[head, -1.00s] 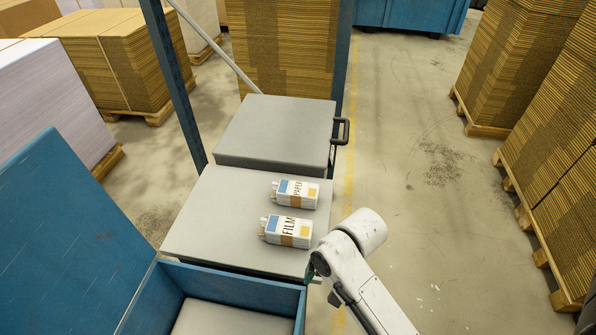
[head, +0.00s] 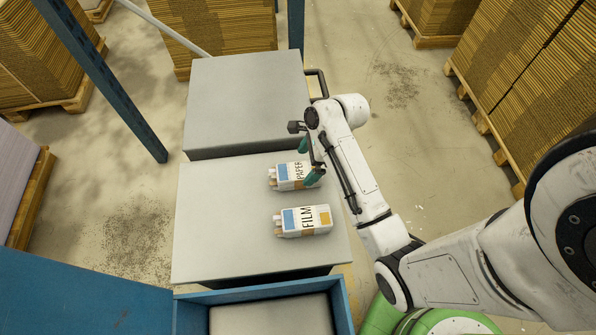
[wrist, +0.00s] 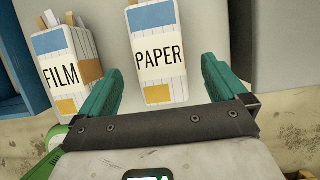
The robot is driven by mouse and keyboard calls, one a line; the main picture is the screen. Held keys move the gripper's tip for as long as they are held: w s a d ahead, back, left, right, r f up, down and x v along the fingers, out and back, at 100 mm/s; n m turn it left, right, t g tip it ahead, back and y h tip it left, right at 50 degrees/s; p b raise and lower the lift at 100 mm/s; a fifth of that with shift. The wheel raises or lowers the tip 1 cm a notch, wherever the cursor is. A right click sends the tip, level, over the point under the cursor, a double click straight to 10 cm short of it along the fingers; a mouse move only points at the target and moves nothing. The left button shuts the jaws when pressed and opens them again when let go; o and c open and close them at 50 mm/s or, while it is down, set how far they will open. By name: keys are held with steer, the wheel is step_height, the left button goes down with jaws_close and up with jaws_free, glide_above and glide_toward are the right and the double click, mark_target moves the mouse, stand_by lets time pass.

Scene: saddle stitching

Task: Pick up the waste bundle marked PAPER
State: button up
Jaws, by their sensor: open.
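The bundle marked PAPER (head: 286,176) lies on the grey table top (head: 220,215), partly hidden behind my gripper in the head view. In the wrist view the PAPER bundle (wrist: 157,60) is white with a blue and a yellow patch. My gripper (head: 308,160) is at its right end. In the wrist view my gripper's green fingers (wrist: 160,85) are open, one on each side of the bundle's near end, apparently not closed on it. The bundle marked FILM (head: 302,220) lies nearer in the head view, and left of PAPER in the wrist view (wrist: 66,70).
A second grey surface (head: 245,95) with a black handle (head: 318,82) stands behind the table. A blue open box (head: 345,310) is at the front. A blue post (head: 110,90) rises at the left. Stacked cardboard pallets (head: 515,80) stand right, beyond bare floor.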

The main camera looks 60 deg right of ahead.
mark_target(303, 170)
steer(key=shift+p+x, duration=0.45)
steer(key=shift+x, duration=2.85)
steer(key=shift+s+d, duration=0.1)
steer(key=shift+c, duration=0.2)
steer(key=c, duration=1.1)
